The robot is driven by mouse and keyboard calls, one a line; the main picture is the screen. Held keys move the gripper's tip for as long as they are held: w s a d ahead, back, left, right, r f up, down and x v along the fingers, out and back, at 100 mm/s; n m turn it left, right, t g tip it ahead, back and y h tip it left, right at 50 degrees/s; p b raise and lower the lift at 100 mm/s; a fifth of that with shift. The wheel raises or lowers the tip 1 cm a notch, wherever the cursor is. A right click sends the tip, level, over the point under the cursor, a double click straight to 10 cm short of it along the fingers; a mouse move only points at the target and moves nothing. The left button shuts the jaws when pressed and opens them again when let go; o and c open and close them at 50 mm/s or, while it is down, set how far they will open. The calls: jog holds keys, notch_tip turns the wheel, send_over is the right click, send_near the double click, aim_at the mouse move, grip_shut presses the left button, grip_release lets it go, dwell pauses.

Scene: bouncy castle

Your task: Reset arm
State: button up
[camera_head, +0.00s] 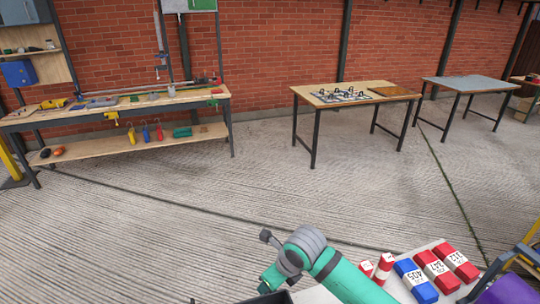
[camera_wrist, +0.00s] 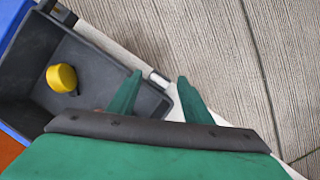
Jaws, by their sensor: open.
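My gripper (camera_wrist: 160,76) shows in the wrist view with its two green fingers apart and nothing held between them. It is over the right end of a dark grey bin (camera_wrist: 100,62). A yellow round object (camera_wrist: 62,78) lies inside the bin, left of the fingers. A small silvery piece (camera_wrist: 160,79) shows between the fingertips, beyond them, near the bin's edge. In the head view, my green arm with grey joints (camera_head: 305,247) is bent low at the bottom middle. The fingers cannot be made out there.
Red and blue labelled blocks (camera_head: 415,280) and red-and-white cylinders (camera_head: 383,268) stand on a pale surface right of my arm. A cluttered workbench (camera_head: 130,108), a wooden table (camera_head: 355,88) and a grey table (camera_head: 468,84) stand along the brick wall. The concrete floor between is clear.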

jog(key=n, duration=0.2)
jog(key=n+g, duration=0.1)
jog(key=n, duration=0.1)
jog(key=n+g+y, duration=0.1)
jog(key=n, duration=0.1)
jog(key=shift+w+n, duration=0.25)
jog(key=shift+n, duration=0.05)
jog(key=n+g, duration=0.1)
jog(key=n, duration=0.2)
jog(key=n+g, duration=0.1)
jog(key=n, duration=0.2)
jog(key=shift+w+g, duration=0.15)
jog(key=shift+g, duration=0.15)
jog(key=shift+d+r, duration=0.3)
jog(key=shift+r, duration=0.25)
